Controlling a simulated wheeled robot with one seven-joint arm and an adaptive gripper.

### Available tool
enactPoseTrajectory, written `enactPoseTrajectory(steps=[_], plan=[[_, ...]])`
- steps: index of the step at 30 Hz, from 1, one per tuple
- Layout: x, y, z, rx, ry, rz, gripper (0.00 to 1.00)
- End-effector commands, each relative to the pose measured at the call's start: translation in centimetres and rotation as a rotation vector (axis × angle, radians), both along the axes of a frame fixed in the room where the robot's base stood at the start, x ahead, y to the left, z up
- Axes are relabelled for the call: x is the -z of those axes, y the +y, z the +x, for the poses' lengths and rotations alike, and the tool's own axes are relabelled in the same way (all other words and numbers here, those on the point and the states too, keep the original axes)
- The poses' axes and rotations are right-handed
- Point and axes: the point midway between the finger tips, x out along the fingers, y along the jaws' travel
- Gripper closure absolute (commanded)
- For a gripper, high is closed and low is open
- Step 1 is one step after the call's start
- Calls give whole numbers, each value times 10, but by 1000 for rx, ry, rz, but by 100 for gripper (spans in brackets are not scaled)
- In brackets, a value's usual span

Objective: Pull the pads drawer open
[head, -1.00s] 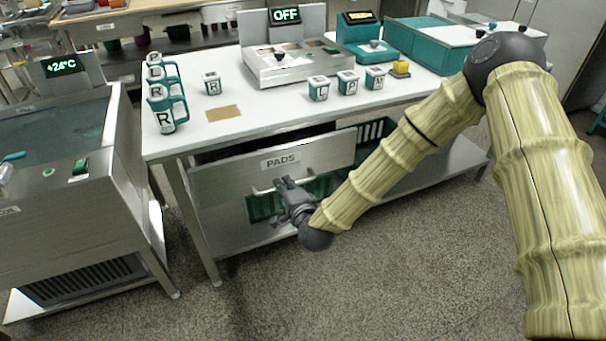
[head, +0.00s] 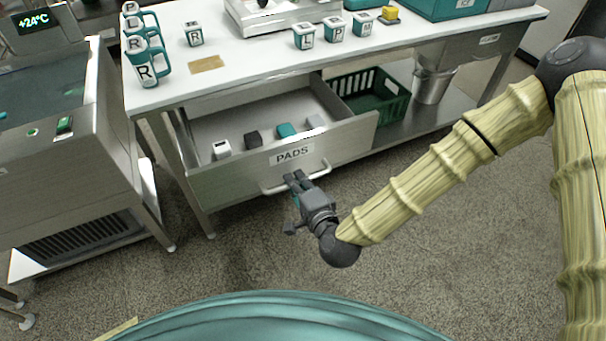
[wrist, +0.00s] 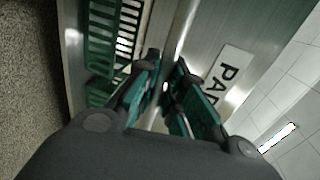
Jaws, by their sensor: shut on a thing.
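The pads drawer (head: 235,177) is a metal drawer under the white-topped table, with a "PADS" label (head: 292,155) on its front. It stands well open, and its inside shows from above. Several small blocks lie in it in a row: a white one (head: 222,149), a dark one (head: 253,139), a teal one (head: 286,130) and a pale grey one (head: 315,122). My gripper (head: 297,180) is shut on the drawer's bar handle (head: 322,172). In the wrist view the handle (wrist: 180,30) runs between the teal-lined fingers (wrist: 165,85).
A green basket (head: 375,103) and a metal bucket (head: 433,85) stand on the lower shelf, right of the drawer. A metal unit (head: 85,150) stands at left. The floor in front is clear.

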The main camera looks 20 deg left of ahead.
Motion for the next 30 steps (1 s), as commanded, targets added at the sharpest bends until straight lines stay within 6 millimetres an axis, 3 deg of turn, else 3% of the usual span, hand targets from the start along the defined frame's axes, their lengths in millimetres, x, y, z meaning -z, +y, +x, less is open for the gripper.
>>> enactPoseTrajectory(steps=[10, 12, 15, 25, 30], plan=[[0, 0, -1, -1, 0, 0, 100], [0, 0, -1, -1, 0, 0, 80], [0, 0, -1, -1, 0, 0, 67], [0, -1, -2, -1, 0, 0, 67], [-3, -12, -12, -1, 1, -1, 67]])
